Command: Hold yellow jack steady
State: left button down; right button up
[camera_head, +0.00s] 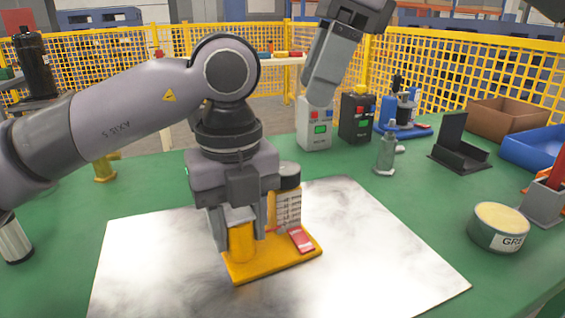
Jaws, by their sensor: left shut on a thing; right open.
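The yellow jack (285,254) stands upright on a pale, smudged plate (380,262) in the middle of the table. It has a flat yellow base, a yellow post (240,243), a silver ribbed part and a dark round top, with a red piece on the base. My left gripper (240,230) comes down from above and is shut on the jack's yellow post. The gripper and wrist hide part of the jack's back and upper left. My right gripper (322,100) hangs open and empty above the back of the table, apart from the jack.
At the right are a black stand (457,150), a cardboard box (505,120), a blue bin (540,150) and a round tin (499,228). The front right plate is clear.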

aim_at(285, 167)
jog(key=n, duration=0.1)
jog(key=w+n+g, duration=0.1)
jog(key=n, duration=0.1)
jog(key=n+g, duration=0.1)
jog(key=n, duration=0.1)
jog(key=shift+w+d, duration=0.2)
jog(key=shift+d, duration=0.05)
jog(key=x, duration=1.1)
jog(key=shift+a+f, duration=0.25)
jog(key=c, duration=1.1)
